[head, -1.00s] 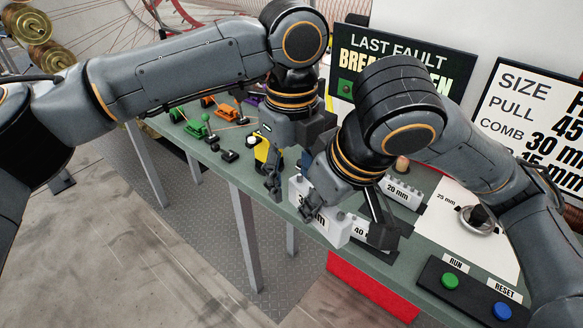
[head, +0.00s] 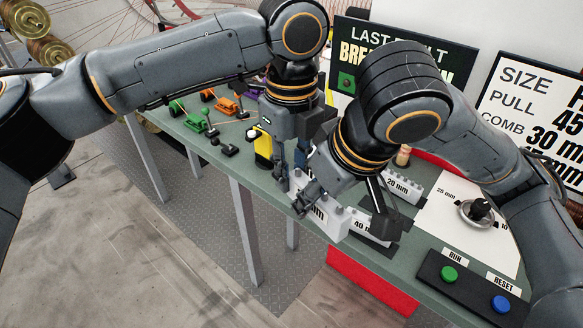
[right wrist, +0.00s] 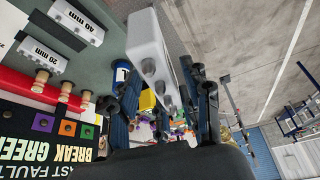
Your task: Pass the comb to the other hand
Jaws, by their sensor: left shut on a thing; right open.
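The comb (head: 334,226) is a white block with grey pegs and a millimetre label partly hidden by my right gripper. My left gripper (head: 289,178) is shut on its far-left end and holds it above the bench's front edge. My right gripper (head: 343,214) is open, with its fingers around the near part of the comb. In the right wrist view the comb (right wrist: 148,48) lies between the spread fingers of my right gripper (right wrist: 160,102). I cannot tell whether either finger touches it.
A 40 mm comb (head: 369,233) and a 20 mm comb (head: 402,188) stand on the bench close to my right gripper. A button box (head: 466,284) is at the near right.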

